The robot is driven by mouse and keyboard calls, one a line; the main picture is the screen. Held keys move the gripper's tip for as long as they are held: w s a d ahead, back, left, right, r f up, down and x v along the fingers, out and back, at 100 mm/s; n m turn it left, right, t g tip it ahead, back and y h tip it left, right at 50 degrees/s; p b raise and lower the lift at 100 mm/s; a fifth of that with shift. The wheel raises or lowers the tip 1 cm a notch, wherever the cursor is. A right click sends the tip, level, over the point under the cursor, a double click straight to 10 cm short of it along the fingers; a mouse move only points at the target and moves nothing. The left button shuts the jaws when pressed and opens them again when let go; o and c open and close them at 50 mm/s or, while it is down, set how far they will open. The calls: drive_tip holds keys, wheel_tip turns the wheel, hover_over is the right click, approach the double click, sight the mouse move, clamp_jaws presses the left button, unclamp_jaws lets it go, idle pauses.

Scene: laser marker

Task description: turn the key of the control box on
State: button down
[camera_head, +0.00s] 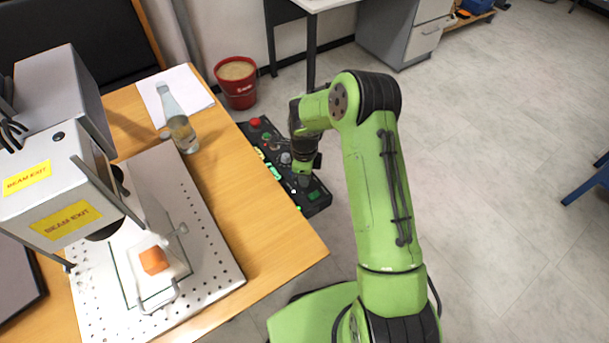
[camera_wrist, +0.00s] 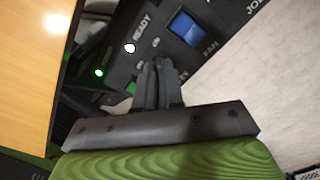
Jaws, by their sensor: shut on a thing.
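The control box (camera_head: 319,207) is a long dark panel beside the table, with coloured buttons and lights along it. In the wrist view its black face (camera_wrist: 122,62) shows a READY label, a lit white lamp, a lit green lamp and a blue FAN switch (camera_wrist: 186,28). My gripper (camera_wrist: 158,68) points at the panel, its two fingers close together between the READY lamp and the FAN switch. It is shut on the key, which the fingers hide. How far the key is turned cannot be seen. In the head view my gripper (camera_head: 303,178) is over the box's near half.
The wooden table (camera_head: 285,245) is left of the box and carries a laser marker (camera_head: 50,190), a perforated plate with an orange block (camera_head: 154,260), and a bottle (camera_head: 178,125). A red bucket (camera_head: 240,92) stands behind the box. Open floor lies to the right.

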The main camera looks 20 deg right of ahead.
idle(0.4)
drive_tip(key=c, duration=1.3)
unclamp_jaws()
drive_tip(key=shift+o, duration=0.2)
wheel_tip(320, 180, up, 16)
drive_tip(key=p, duration=0.4)
drive_tip(key=shift+f, duration=0.1)
